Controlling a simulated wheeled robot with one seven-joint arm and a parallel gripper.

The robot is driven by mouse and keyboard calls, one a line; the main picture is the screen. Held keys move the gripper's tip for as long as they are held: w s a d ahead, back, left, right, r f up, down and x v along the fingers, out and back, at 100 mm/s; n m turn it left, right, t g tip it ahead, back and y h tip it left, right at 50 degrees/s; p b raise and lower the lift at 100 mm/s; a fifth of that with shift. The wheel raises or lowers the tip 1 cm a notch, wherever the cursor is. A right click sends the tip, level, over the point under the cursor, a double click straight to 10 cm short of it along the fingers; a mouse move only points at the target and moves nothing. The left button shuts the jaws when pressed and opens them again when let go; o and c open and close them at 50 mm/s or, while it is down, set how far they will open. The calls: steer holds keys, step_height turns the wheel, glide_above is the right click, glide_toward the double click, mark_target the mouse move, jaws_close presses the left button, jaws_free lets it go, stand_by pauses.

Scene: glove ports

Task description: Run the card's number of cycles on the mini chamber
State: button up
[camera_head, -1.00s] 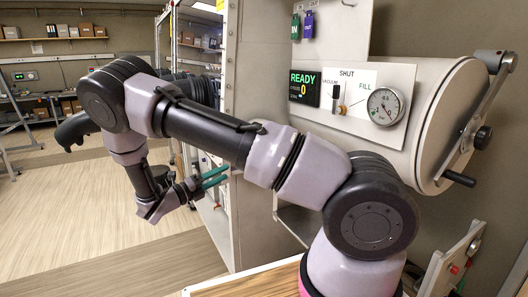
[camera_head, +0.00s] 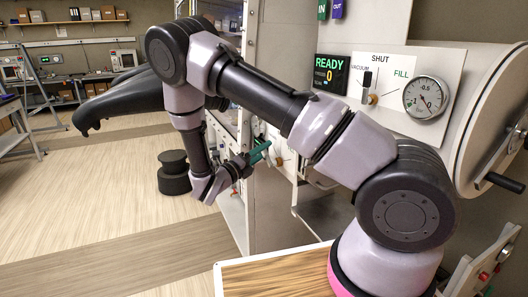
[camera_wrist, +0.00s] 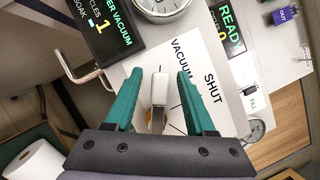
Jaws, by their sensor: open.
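My gripper (camera_head: 260,152) is beside a front panel left of my arm in the head view. In the wrist view its green fingers (camera_wrist: 158,88) are apart, with a pale lever handle (camera_wrist: 158,90) between them; contact cannot be told. The lever is on a white plate marked VACUUM and SHUT (camera_wrist: 213,92); its exact setting is unclear. A black display (camera_wrist: 105,25) beside it, partly cut off, shows "ER VACUUM", CYCLES 1 and SOAK. A round gauge (camera_wrist: 160,8) is cut off at the top. I see no card with a cycle number.
A larger round chamber (camera_head: 480,120) stands right, with a READY display (camera_head: 331,75) showing 0, its own lever and a gauge (camera_head: 425,97). A bent metal handle (camera_wrist: 85,68) is left of the wrist view's plate. A black stool (camera_head: 173,172) stands on open floor.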

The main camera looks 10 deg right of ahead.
steer(key=shift+w+d, duration=0.15)
steer(key=shift+d, duration=0.05)
jaws_close()
